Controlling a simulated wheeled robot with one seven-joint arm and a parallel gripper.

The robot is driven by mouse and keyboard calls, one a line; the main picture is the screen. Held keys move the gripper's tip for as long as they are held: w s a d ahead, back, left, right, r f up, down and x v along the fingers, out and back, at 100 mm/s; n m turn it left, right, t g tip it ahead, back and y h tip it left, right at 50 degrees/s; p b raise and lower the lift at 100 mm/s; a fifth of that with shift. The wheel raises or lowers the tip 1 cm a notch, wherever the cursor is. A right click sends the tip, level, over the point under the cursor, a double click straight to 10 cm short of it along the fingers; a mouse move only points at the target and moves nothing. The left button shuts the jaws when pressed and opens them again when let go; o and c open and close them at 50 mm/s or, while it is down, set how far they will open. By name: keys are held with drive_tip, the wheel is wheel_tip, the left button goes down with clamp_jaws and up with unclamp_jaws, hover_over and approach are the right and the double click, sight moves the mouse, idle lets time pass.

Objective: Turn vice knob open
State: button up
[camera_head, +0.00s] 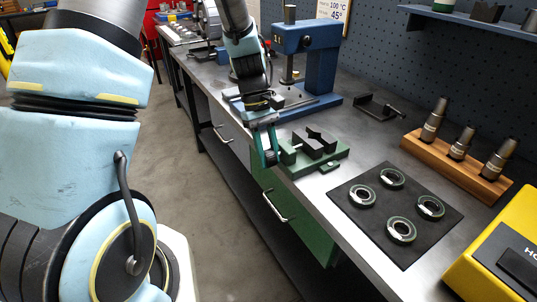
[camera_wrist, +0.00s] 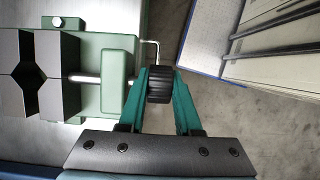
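The green vice (camera_head: 325,160) stands on the near edge of the workbench, with dark V-notched jaws (camera_head: 314,143). In the wrist view the jaws (camera_wrist: 38,75) are at the left, with a notch opening between them. A metal screw runs from the green vice body (camera_wrist: 118,75) to a black ribbed knob (camera_wrist: 160,86). My gripper (camera_wrist: 161,80) has its teal fingers on both sides of the knob, seemingly touching it. In the head view my gripper (camera_head: 268,157) is at the vice's left end, and the knob is hidden by the fingers.
A blue press (camera_head: 320,62) stands behind the vice. A black mat (camera_head: 370,222) with several metal rings lies at its right, near a wooden block (camera_head: 455,165) holding tool holders and a yellow case (camera_head: 510,250). Open floor lies left of the bench.

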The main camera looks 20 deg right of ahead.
clamp_jaws()
drive_tip(key=shift+w+g+p, duration=0.15)
drive_tip(key=shift+g+p, duration=0.3)
drive_tip(key=shift+g, duration=0.15)
drive_tip(key=shift+o, duration=2.2)
unclamp_jaws()
drive_tip(key=shift+r, duration=0.1)
drive_tip(key=b+v, duration=0.2)
drive_tip(key=v, duration=0.8)
drive_tip(key=shift+w+a+r, duration=0.2)
drive_tip(key=shift+w+r, duration=0.05)
